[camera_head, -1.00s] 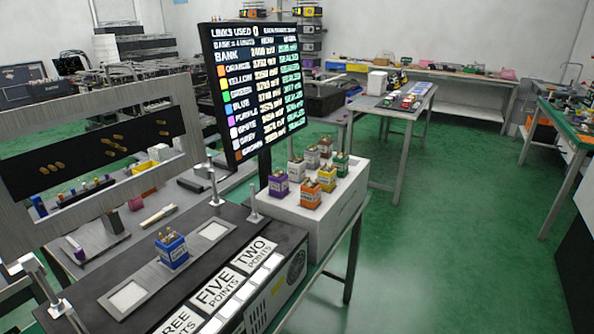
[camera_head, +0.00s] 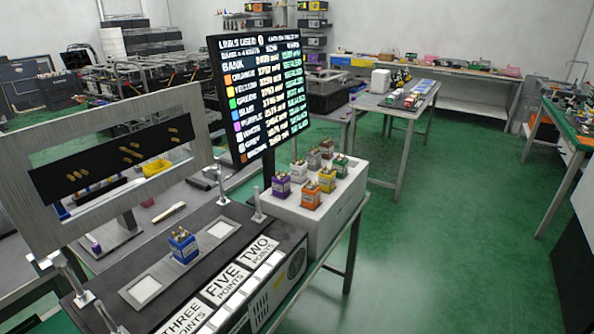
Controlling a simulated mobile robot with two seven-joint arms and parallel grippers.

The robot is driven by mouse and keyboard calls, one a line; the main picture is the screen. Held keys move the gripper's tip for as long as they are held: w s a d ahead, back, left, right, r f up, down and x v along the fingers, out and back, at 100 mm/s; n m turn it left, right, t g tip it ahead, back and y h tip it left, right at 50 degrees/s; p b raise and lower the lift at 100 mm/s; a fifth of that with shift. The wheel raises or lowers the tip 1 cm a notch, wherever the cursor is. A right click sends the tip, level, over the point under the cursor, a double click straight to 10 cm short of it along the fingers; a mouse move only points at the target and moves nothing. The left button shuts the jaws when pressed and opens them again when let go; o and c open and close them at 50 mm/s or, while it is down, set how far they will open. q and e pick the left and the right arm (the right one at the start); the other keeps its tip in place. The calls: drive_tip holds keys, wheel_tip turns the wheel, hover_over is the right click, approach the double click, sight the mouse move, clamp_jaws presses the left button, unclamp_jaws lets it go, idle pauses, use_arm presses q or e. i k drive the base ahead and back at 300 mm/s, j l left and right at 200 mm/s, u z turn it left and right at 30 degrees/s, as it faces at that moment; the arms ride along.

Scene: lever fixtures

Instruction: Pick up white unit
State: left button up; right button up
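Several small coloured units with terminals on top stand on a white box (camera_head: 318,226) right of the screen. A pale unit (camera_head: 298,171), which looks like the white one, stands in the back left part of the group, behind the purple unit (camera_head: 282,186). Orange (camera_head: 310,196), yellow (camera_head: 327,180) and green (camera_head: 340,165) units stand to its right. Greyish and brownish units (camera_head: 314,160) stand behind it; their exact colours are hard to tell. Neither of my grippers is in view.
A blue unit (camera_head: 183,246) sits on the dark console (camera_head: 110,318), between two pale square recesses. A tilted grey frame (camera_head: 105,232) and thin metal posts (camera_head: 221,187) rise around it. Green floor (camera_head: 440,240) on the right is clear.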

sight(298, 168)
drive_tip(key=i+l+u, duration=0.3)
drive_tip(key=l, duration=0.35)
drive_tip(key=i+l+u, duration=0.15)
drive_tip(key=l, duration=0.2)
drive_tip(key=i+l+u, duration=0.15)
drive_tip(key=l, duration=0.25)
drive_tip(key=i+l+u, duration=0.15)
drive_tip(key=l, duration=0.2)
